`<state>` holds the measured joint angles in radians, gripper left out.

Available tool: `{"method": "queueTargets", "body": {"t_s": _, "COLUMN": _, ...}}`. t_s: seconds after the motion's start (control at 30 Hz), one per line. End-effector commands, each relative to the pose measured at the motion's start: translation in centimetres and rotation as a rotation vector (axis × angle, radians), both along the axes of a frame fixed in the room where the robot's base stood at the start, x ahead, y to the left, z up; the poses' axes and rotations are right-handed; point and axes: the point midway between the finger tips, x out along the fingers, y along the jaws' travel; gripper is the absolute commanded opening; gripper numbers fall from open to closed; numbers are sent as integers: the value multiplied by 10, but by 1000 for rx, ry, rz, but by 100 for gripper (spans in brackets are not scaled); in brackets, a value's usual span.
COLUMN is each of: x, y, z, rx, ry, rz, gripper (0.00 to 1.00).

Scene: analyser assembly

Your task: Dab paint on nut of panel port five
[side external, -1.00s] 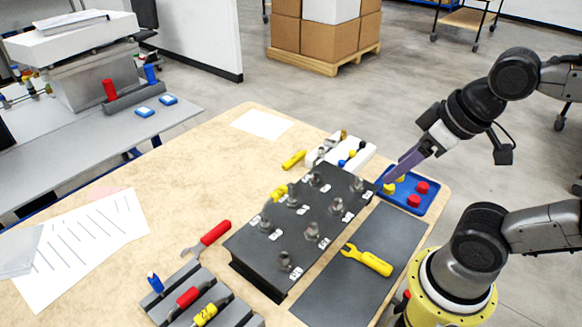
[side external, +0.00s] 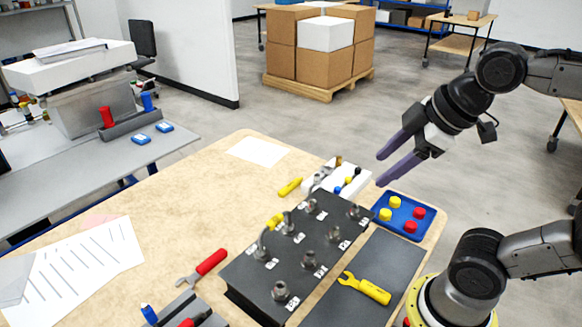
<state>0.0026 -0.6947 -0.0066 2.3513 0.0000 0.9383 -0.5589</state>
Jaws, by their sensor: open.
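The black panel (side external: 246,270) lies across the table, with several metal port fittings and nuts and small white labels. The labels are too small to read, so I cannot tell which is port five. A yellow piece (side external: 275,222) sits at a fitting on the panel's left side. A white rack (side external: 348,184) behind the panel holds small pieces with black, blue and yellow ends; I cannot tell which holds paint. A yellow pen-like tool (side external: 290,187) lies left of it. My gripper (side external: 380,170) is open and empty, above the table between rack and blue tray.
A blue tray (side external: 401,237) with red and yellow caps stands right of the panel. A yellow wrench (side external: 364,288) lies on a dark mat (side external: 398,262). A red-handled wrench (side external: 207,264) lies left of the panel. The table's back left is clear except for paper.

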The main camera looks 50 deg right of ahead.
Motion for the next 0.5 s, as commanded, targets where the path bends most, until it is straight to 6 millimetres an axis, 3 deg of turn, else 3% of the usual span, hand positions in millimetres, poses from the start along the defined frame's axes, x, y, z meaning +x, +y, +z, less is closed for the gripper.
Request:
{"method": "queueTargets", "body": {"t_s": 0.1, "x": 35, "y": -4, "z": 27, "rx": -113, "ry": 5, "rz": 168, "gripper": 60}}
{"method": "queueTargets", "body": {"t_s": 0.23, "x": 81, "y": -12, "z": 48, "rx": -230, "ry": 29, "rz": 343, "gripper": 60}}
{"method": "queueTargets", "body": {"t_s": 0.37, "x": 131, "y": -23, "z": 56, "rx": -326, "ry": 69, "rz": 500, "gripper": 60}}
{"method": "queueTargets", "body": {"t_s": 0.5, "x": 186, "y": -39, "z": 51, "rx": -402, "ry": 116, "rz": 647, "gripper": 60}}
